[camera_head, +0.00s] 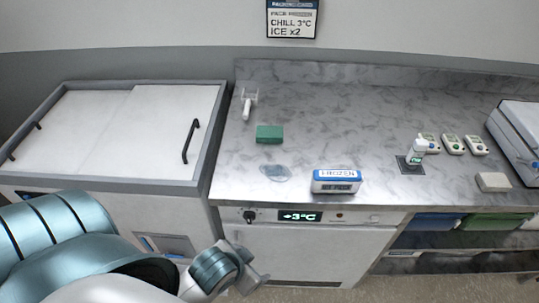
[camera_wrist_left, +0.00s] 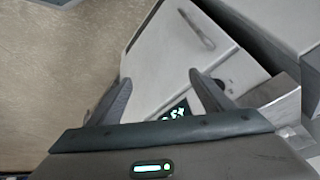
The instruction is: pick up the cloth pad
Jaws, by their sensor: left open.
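A small off-white folded pad (camera_head: 494,182), which looks like the cloth pad, lies flat on the right part of the marble counter (camera_head: 345,120). A green block (camera_head: 269,133), perhaps a sponge, lies on the left part of the counter. My left gripper (camera_head: 254,268) is low in front of the counter's cabinet, far to the left of the off-white pad and touching neither item. In the left wrist view its two fingers (camera_wrist_left: 160,98) stand apart with nothing held between them. My right gripper does not show.
A clear wet patch (camera_head: 275,172) lies in front of the green block. A blue-and-white box (camera_head: 336,181) stands at the counter's front edge. A white bottle (camera_head: 416,151) stands on a dark mat near several small devices (camera_head: 452,144). A chest freezer (camera_head: 115,130) is at left.

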